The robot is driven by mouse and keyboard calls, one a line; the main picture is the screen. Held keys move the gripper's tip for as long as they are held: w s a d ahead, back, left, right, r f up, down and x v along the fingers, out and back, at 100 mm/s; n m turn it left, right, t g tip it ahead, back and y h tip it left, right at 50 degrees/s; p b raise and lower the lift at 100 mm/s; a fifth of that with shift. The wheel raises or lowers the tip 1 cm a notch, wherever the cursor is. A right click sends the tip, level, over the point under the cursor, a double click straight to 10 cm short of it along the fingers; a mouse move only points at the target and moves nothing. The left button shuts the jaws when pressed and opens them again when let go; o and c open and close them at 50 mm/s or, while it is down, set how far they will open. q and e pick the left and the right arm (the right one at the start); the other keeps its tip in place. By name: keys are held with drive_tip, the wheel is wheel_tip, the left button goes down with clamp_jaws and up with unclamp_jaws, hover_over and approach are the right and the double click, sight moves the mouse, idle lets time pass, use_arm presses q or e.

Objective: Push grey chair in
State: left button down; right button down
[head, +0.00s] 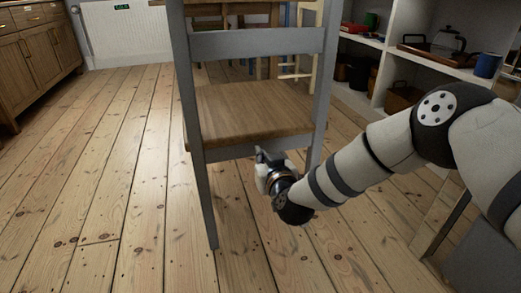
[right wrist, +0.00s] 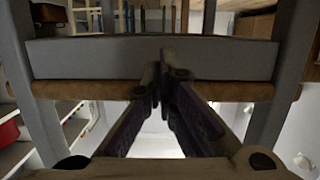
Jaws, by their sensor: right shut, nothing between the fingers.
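The grey chair (head: 255,42) stands upright in the middle of the head view, its back towards me. It has grey posts and rails and a brown wooden seat (head: 250,110). I cannot tell whether the fingertips touch the rail. My left gripper is not in view.
A table and other chairs (head: 298,50) stand beyond the grey chair, partly hidden by it. White shelves (head: 400,75) with a tray and a blue mug (head: 487,64) are at the right. A wooden cabinet (head: 35,55) is at the far left. The floorboards (head: 110,170) at left are clear.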

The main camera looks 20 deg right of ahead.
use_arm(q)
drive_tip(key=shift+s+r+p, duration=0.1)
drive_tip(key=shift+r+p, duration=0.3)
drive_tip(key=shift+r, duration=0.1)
use_arm(e)
drive_tip(key=shift+s+r, duration=0.2)
drive_tip(key=shift+s, duration=0.5)
